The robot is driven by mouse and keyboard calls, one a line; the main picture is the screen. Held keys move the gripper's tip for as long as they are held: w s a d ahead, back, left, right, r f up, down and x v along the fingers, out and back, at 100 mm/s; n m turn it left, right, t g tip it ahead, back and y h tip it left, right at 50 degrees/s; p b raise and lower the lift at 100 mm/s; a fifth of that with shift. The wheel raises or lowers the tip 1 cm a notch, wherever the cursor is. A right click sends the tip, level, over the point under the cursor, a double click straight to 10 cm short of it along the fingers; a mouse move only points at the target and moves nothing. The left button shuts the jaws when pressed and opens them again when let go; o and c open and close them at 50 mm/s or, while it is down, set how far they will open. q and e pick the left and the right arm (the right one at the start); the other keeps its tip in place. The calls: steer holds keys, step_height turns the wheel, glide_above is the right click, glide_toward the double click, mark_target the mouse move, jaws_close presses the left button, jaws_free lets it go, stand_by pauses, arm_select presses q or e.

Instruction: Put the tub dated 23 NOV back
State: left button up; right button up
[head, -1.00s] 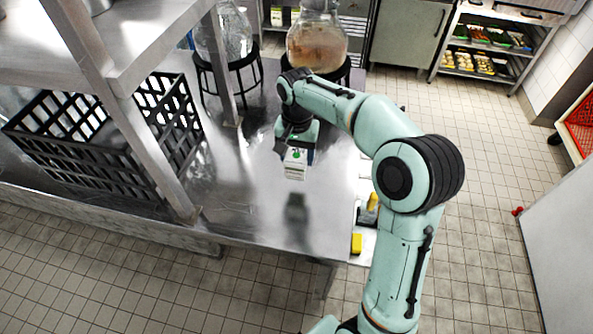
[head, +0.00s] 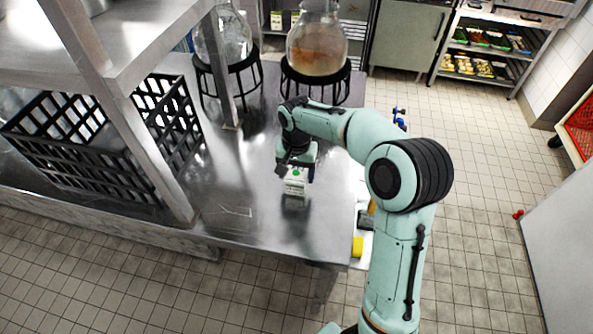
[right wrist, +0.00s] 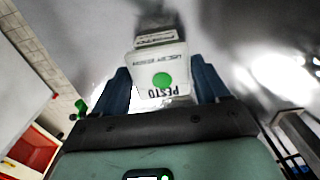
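A small white tub (head: 295,186) with a green dot on its lid is in my right gripper (head: 296,172), at the steel counter (head: 250,225). In the right wrist view the tub (right wrist: 160,66) sits between the two dark blue fingers of the right gripper (right wrist: 162,88), which look closed against its sides. Its lid print is upside down and reads PESTO, with a use-by line whose date I cannot read surely. The tub's reflection lies directly under it, so it is on or just above the counter. My left gripper is not in view.
A black crate (head: 75,158) stands left on the counter, behind a steel shelf post (head: 150,150). Two glass flasks on black stands (head: 318,80) are at the back. A yellow item (head: 358,246) is by the counter's right edge.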

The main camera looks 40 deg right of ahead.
steer(key=shift+o, duration=0.6)
steer(key=shift+r, duration=0.1)
